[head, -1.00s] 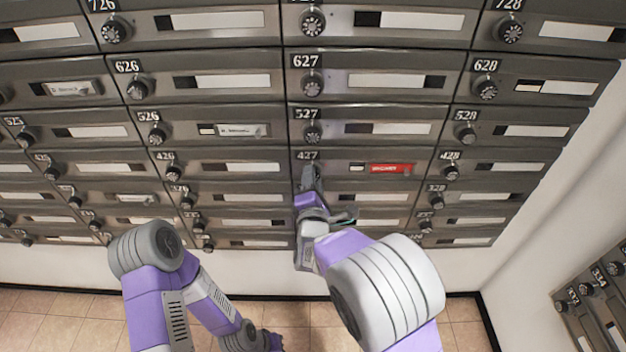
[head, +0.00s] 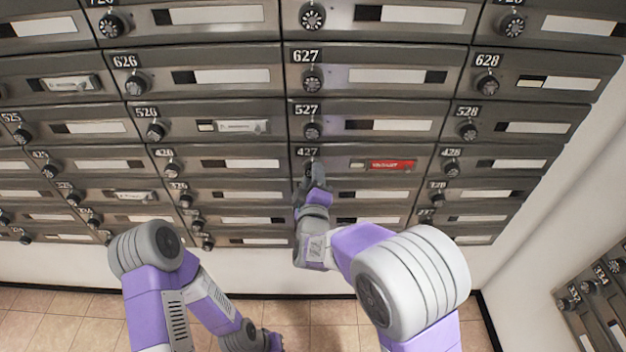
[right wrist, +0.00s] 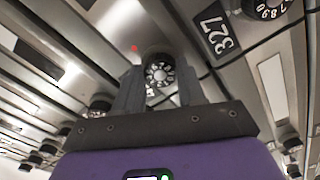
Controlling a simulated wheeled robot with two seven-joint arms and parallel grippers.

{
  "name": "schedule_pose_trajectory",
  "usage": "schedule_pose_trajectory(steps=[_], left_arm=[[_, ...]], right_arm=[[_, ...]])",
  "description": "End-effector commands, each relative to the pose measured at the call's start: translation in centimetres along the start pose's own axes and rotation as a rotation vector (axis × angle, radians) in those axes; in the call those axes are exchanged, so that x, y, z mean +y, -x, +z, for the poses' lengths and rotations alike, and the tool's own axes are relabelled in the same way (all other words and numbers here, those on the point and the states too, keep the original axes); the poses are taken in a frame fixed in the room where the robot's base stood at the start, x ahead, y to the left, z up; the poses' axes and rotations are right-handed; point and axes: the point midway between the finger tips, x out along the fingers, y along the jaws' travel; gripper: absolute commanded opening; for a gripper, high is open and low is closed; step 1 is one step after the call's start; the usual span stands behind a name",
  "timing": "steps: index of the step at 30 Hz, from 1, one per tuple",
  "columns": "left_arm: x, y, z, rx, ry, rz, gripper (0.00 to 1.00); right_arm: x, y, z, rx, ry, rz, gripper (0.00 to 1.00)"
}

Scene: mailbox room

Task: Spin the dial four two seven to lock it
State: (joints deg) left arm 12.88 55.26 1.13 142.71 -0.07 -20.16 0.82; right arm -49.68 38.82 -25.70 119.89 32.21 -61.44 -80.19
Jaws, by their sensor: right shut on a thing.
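Mailbox 427 (head: 345,163) is in the middle of the wall of boxes, with a red label (head: 391,165) on its front. Its dark round dial (right wrist: 160,72) with white digits shows between the fingertips in the right wrist view. My right gripper (head: 312,172) reaches up from below and is shut on this dial; it also shows in the right wrist view (right wrist: 162,80), a finger on each side. In the head view the gripper hides most of the dial, and I cannot read its setting. My left arm hangs low; its gripper is not visible.
Neighbouring dials stick out close by: the 527 dial (head: 312,131) above, the 428 dial (head: 451,169) to the right and the 426 dial (head: 170,170) to the left. A white side wall (head: 560,190) stands at the right. The tiled floor (head: 60,325) below is clear.

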Motion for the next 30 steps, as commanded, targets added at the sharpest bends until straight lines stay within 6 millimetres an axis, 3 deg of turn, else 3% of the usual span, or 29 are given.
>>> schedule_pose_trajectory(steps=[12,30], left_arm=[[-0.5,-1.3,-0.1,0.000,0.000,0.000,0.00],[-0.6,-1.6,-0.1,0.000,0.000,0.000,0.00]], right_arm=[[-0.1,0.0,0.1,-0.002,-0.399,0.001,0.09],[-0.1,0.0,0.0,-0.002,-0.967,0.001,0.09]])
